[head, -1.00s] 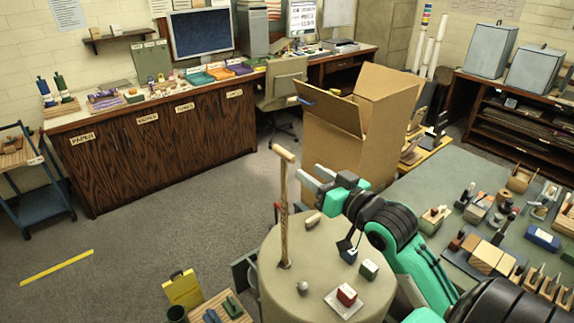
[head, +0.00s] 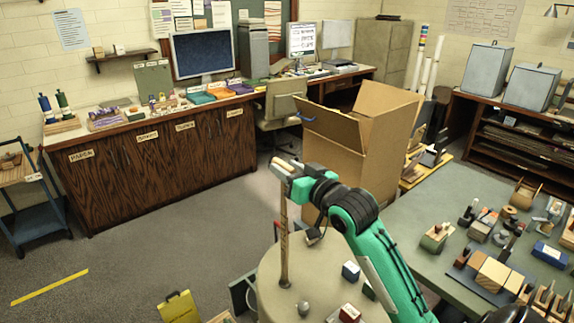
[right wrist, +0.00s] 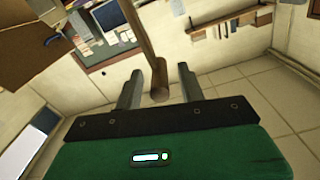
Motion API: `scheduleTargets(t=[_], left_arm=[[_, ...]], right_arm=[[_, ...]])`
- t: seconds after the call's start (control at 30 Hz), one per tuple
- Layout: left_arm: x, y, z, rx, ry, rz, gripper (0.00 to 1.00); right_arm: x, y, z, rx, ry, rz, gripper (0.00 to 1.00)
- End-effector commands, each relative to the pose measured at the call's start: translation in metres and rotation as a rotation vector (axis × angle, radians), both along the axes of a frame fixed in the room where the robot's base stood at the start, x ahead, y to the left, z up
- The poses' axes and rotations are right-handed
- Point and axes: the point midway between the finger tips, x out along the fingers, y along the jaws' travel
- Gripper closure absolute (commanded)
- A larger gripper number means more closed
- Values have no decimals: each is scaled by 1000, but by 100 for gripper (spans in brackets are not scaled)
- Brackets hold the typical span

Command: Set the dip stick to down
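The dip stick (head: 284,245) is a wooden rod standing upright on the round beige table (head: 270,290). A crosswise handle tops it, now partly hidden by my right gripper. My right gripper (head: 287,172) is at the handle, at the top of the stick. In the right wrist view, the round wooden end of the stick's handle (right wrist: 158,94) lies between the two spread fingers, with a gap on each side. My left gripper is in neither current view.
A tall cardboard box (head: 350,150) stands close behind my right arm. A green worktable (head: 425,215) with several tools is at the right.

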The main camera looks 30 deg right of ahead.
Motion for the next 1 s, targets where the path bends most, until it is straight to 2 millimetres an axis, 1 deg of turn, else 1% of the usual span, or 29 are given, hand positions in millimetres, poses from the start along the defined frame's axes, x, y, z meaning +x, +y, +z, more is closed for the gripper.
scheduleTargets(t=[0.1, 0.33, 0.37, 0.4, 0.53, 0.57, 0.73, 0.83, 0.93, 1.0], left_arm=[[0, 0, 2, 0, 0, 0, 33], [-1, 0, 1, 0, 1, 0, 33], [-1, 0, 1, 0, 1, 0, 33], [-1, 0, 1, 0, 1, 0, 33], [-1, 0, 1, -1, 1, 0, 33], [-1, 0, 1, 0, 1, 0, 33], [-1, 0, 1, -1, 1, 0, 33], [-1, 0, -2, -1, 1, 0, 33], [-1, 0, -9, -1, 1, 0, 33], [-1, 0, -17, -1, 2, 0, 33]], right_arm=[[4, 0, 0, 0, 0, 0, 60], [5, 0, 0, 0, 0, 0, 60], [5, 0, 0, 0, 0, 0, 64], [5, 0, 0, 0, 0, 0, 72], [5, 0, 0, 0, 0, 0, 98], [5, 0, 0, 0, 0, 0, 100], [5, 0, -1, 0, 0, 0, 100], [5, 0, -6, 0, 0, 0, 100], [5, 0, -18, 1, 1, 0, 100], [5, 0, -31, 1, 2, 0, 100]])
